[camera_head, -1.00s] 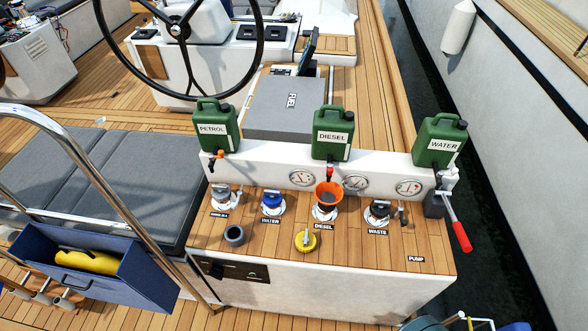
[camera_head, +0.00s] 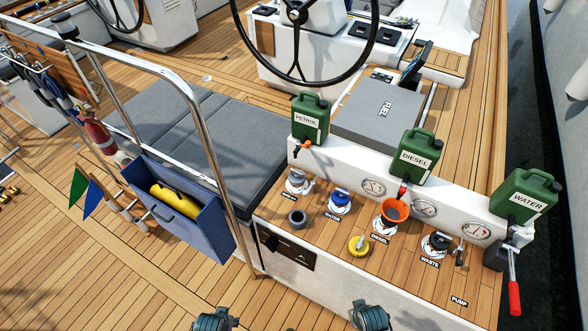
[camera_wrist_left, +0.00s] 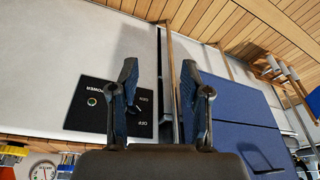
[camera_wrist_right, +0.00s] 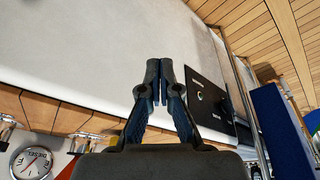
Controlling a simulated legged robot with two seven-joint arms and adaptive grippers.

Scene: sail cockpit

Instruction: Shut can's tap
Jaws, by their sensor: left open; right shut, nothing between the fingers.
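Three green cans stand along the white ledge in the head view: petrol (camera_head: 310,119), diesel (camera_head: 415,157) and water (camera_head: 525,196). The petrol can has an orange-and-black tap (camera_head: 302,146). The diesel can's red tap (camera_head: 402,191) is above an orange funnel (camera_head: 395,210) in the diesel filler. I cannot tell any tap's lever position or whether liquid runs. My left gripper (camera_wrist_left: 158,80) is open and empty, pointing at the white console side near the power panel. My right gripper (camera_wrist_right: 160,78) is shut and empty before the same white side.
A red-handled pump lever (camera_head: 514,290) is at the right end. A blue box (camera_head: 180,210) and a steel rail (camera_head: 205,110) are to the left.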

